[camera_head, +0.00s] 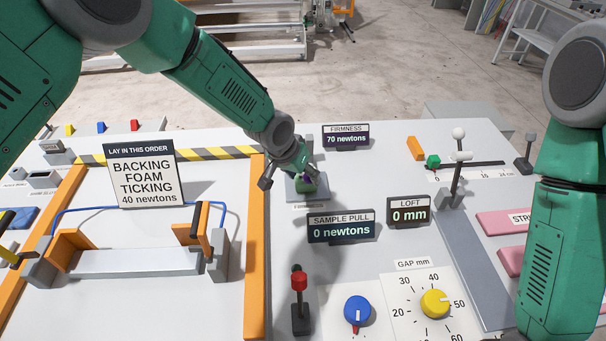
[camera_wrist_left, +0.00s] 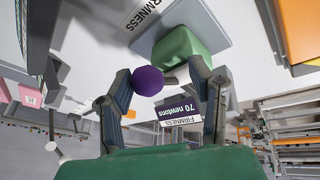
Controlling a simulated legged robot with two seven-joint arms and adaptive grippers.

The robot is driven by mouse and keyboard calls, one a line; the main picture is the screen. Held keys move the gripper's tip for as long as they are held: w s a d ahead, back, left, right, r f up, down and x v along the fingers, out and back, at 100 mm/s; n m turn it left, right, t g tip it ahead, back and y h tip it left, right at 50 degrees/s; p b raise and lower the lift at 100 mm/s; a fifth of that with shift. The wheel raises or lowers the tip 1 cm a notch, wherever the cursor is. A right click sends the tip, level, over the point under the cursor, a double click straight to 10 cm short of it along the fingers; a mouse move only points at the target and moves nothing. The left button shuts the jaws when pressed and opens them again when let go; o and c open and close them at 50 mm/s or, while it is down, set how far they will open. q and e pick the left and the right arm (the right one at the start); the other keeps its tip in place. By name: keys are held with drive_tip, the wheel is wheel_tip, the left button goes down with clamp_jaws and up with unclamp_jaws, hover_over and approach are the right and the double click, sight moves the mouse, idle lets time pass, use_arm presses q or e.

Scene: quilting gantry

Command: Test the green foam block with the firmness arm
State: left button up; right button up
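The green foam block (camera_wrist_left: 185,50) sits on the grey plate of the firmness station (camera_wrist_left: 225,28) in the left wrist view. In the head view the block (camera_head: 307,186) is mostly hidden behind my left gripper (camera_head: 290,176). A purple ball knob (camera_wrist_left: 148,80), seemingly the firmness arm's handle, shows between the fingers of my left gripper (camera_wrist_left: 160,82). The fingers are apart, with the knob near the left one and a gap to the right one; contact is unclear. The firmness display (camera_head: 346,139) reads 70 newtons. My right arm shows at the right; its gripper is out of view.
The sample pull display (camera_head: 340,230) and loft display (camera_head: 409,214) both read 0. A red-knobbed lever (camera_head: 299,290), blue dial (camera_head: 357,310) and yellow gap dial (camera_head: 435,303) stand in front. An orange frame (camera_head: 255,250) and layering sign (camera_head: 147,175) are at left.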

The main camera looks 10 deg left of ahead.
use_arm(q)
drive_tip(key=shift+d, duration=0.15)
drive_tip(key=c, duration=0.5)
drive_tip(key=shift+d, duration=0.3)
clamp_jaws()
drive_tip(key=shift+s+d+r, duration=0.1)
drive_tip(key=shift+d+r, duration=0.1)
drive_tip(key=shift+d, duration=0.35)
drive_tip(key=shift+w+a+r+g, duration=0.4)
drive_tip(key=shift+a+r, duration=0.2)
drive_tip(key=shift+r, duration=0.15)
drive_tip(key=r+g, duration=0.1)
drive_tip(key=r, duration=0.1)
drive_tip(key=w+r+g+b, duration=0.1)
drive_tip(key=r, duration=0.1)
drive_tip(key=w+r+g, duration=0.1)
drive_tip(key=shift+w+a+r+n+h+b, duration=0.15)
drive_tip(key=shift+w+r+n+h+b, duration=0.15)
drive_tip(key=shift+r+h, duration=0.1)
drive_tip(key=shift+w+r, duration=0.55)
drive_tip(key=shift+r, duration=0.15)
use_arm(e)
drive_tip(key=shift+s+d+f, duration=0.1)
drive_tip(key=shift+d+f, duration=0.2)
drive_tip(key=shift+f, duration=0.2)
drive_tip(key=shift+s+d+f, duration=0.1)
drive_tip(key=shift+d+f, duration=0.2)
drive_tip(key=shift+f, duration=0.2)
